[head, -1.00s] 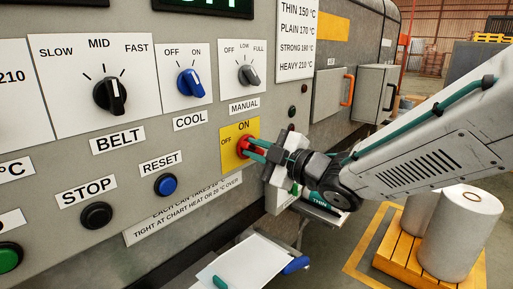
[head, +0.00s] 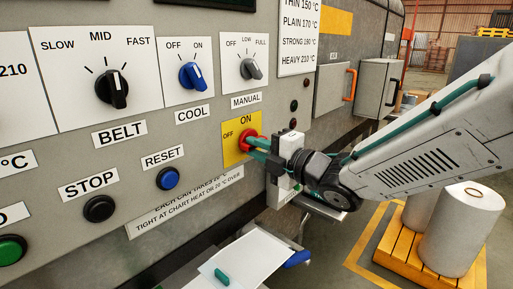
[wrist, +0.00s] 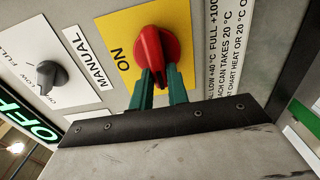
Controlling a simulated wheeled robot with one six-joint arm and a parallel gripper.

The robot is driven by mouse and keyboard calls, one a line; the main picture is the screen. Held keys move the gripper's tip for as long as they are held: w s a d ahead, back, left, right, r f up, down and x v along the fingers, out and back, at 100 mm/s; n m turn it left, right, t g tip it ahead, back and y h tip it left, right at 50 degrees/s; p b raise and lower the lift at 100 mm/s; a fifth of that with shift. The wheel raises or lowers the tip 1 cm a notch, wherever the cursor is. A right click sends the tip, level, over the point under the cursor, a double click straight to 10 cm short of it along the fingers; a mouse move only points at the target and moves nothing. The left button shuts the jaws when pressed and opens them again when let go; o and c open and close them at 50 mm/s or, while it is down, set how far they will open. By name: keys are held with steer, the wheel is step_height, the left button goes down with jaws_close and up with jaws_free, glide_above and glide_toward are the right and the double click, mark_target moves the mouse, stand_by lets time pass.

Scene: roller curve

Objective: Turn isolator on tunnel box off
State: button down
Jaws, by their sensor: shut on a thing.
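The isolator is a red knob (head: 247,140) on a yellow plate (head: 231,155) marked ON at the top and OFF at the left. My gripper (head: 256,147) reaches it from the right, its green fingers closed on the knob. In the wrist view the red knob (wrist: 152,48) sits between the tips of both green fingers (wrist: 160,80). Its grip runs roughly up and down that picture, with ON to its left. The OFF mark is hidden there. The exact angle of the knob is hard to tell in the head view.
A grey MANUAL knob (head: 251,69) and a blue COOL knob (head: 192,76) are above. A blue RESET button (head: 168,178) is lower left. A white sheet (head: 247,267) lies on a ledge below. White rolls (head: 461,232) stand on a pallet at the right.

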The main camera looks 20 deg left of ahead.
stand_by(0.4)
steer(key=c, duration=1.4)
jaws_free()
steer(key=shift+o, duration=0.2)
steer(key=shift+d, duration=0.1)
steer(key=v, duration=0.7)
steer(key=shift+d, duration=0.35)
steer(key=shift+s, duration=0.1)
